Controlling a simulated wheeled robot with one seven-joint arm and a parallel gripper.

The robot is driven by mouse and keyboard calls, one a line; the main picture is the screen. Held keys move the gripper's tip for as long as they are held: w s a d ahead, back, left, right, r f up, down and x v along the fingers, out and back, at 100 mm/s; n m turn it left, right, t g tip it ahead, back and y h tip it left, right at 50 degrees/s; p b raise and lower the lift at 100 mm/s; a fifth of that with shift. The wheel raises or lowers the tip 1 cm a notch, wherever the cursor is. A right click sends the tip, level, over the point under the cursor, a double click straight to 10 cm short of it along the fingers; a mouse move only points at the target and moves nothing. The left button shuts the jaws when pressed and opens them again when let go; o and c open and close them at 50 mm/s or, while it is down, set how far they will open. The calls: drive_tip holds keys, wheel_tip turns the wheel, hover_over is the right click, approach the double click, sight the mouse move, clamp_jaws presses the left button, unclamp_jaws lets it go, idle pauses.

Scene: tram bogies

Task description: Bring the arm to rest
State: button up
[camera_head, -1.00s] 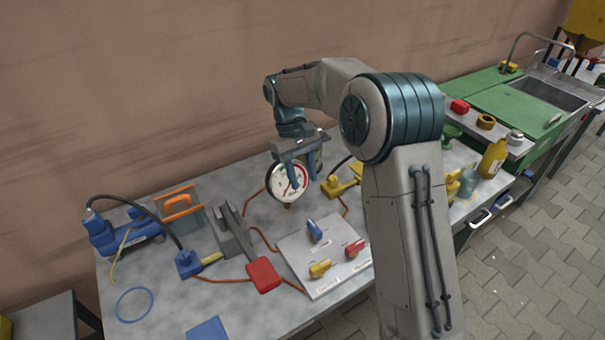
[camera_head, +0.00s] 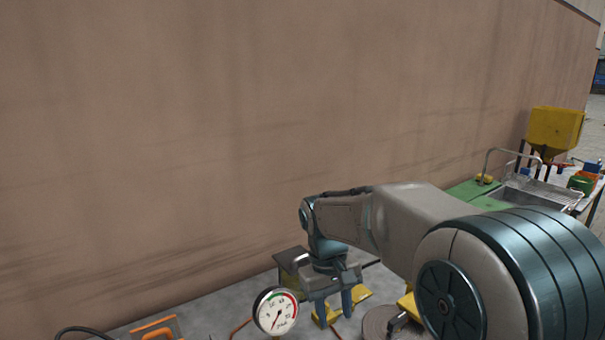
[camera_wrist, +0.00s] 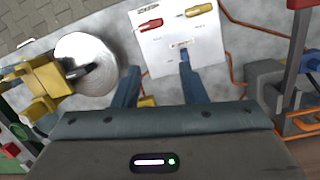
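My gripper (camera_head: 334,303) hangs pointing down over the workbench in the head view, its two blue-grey fingers apart with nothing between them. It also shows in the wrist view (camera_wrist: 160,88), open and empty. My arm reaches in from the lower right, bent at the elbow. A round white dial gauge (camera_head: 275,311) stands just left of the fingers in the head view. Below the fingers, the wrist view shows a pale panel (camera_wrist: 205,58) with a red, a yellow and a blue handle. The blue handle lies close to one fingertip in that view; I cannot tell the height gap.
A round metal disc (camera_wrist: 86,62) and yellow fittings (camera_wrist: 42,88) lie beside the panel. An orange-handled piece (camera_head: 157,330) sits at the bench's left. A brown wall (camera_head: 200,150) stands behind. A sink (camera_head: 520,197) and a yellow hopper (camera_head: 555,128) are at the right.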

drive_tip(key=s+d+m+t, duration=0.2)
drive_tip(key=s+d, duration=0.2)
drive_tip(key=s, duration=0.4)
drive_tip(key=s+d+m+t+y, duration=0.1)
drive_tip(key=s+d, duration=0.3)
drive_tip(key=s, duration=0.4)
drive_tip(key=shift+d+f+m+t, duration=0.4)
drive_tip(key=shift+m+t, duration=0.1)
drive_tip(key=shift+m, duration=0.3)
drive_tip(key=shift+a, duration=0.1)
